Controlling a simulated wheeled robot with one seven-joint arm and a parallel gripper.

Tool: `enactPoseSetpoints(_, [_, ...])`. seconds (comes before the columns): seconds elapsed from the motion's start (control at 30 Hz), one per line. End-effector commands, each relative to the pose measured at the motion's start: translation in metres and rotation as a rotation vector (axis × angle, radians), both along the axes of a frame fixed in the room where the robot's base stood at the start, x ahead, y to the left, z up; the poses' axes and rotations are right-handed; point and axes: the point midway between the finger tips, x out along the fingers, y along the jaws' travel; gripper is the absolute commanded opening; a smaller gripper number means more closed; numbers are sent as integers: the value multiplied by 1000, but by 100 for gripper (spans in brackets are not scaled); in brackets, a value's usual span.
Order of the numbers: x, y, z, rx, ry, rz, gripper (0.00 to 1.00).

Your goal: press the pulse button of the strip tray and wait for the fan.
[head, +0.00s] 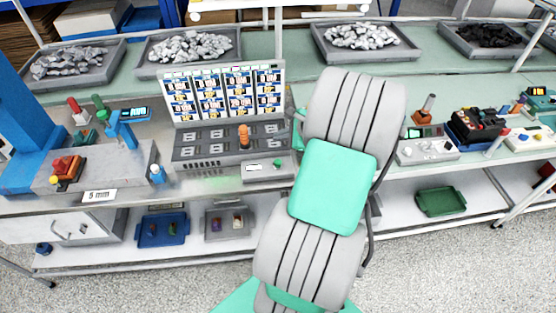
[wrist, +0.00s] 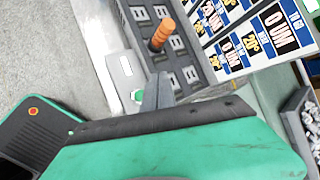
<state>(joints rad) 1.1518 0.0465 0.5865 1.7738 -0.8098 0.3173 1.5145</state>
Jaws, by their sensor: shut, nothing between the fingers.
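What appears to be the strip tray is a dark grey slotted panel (head: 215,141) below a board of blue, white and yellow labels, with an orange peg (head: 244,136) standing in it. It also shows in the wrist view (wrist: 186,70). A small pale box at its front edge carries a green button (head: 277,163), likely the pulse button; in the wrist view it (wrist: 138,95) lies just left of my fingers. My gripper (wrist: 158,93) is shut and empty, close to the button; contact cannot be told. In the head view my arm mostly hides it (head: 298,122). I cannot make out a fan.
The label board (head: 223,92) rises behind the panel. Trays of grey pieces (head: 188,48) stand along the back shelf. A blue press (head: 120,128) is to the left, and a dark device (head: 476,126) to the right. Bins sit on the lower shelf.

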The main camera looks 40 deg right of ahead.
Motion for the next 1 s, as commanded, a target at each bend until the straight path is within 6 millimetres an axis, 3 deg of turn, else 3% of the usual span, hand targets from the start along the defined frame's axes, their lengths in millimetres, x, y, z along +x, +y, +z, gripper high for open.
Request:
enactPoseSetpoints(0.17, [0, 0, -11, -1, 1, 1, 0])
enactPoseSetpoints(0.7, [0, 0, -80, -2, 1, 2, 0])
enactPoseSetpoints(1.0, [0, 0, -88, -2, 1, 2, 0])
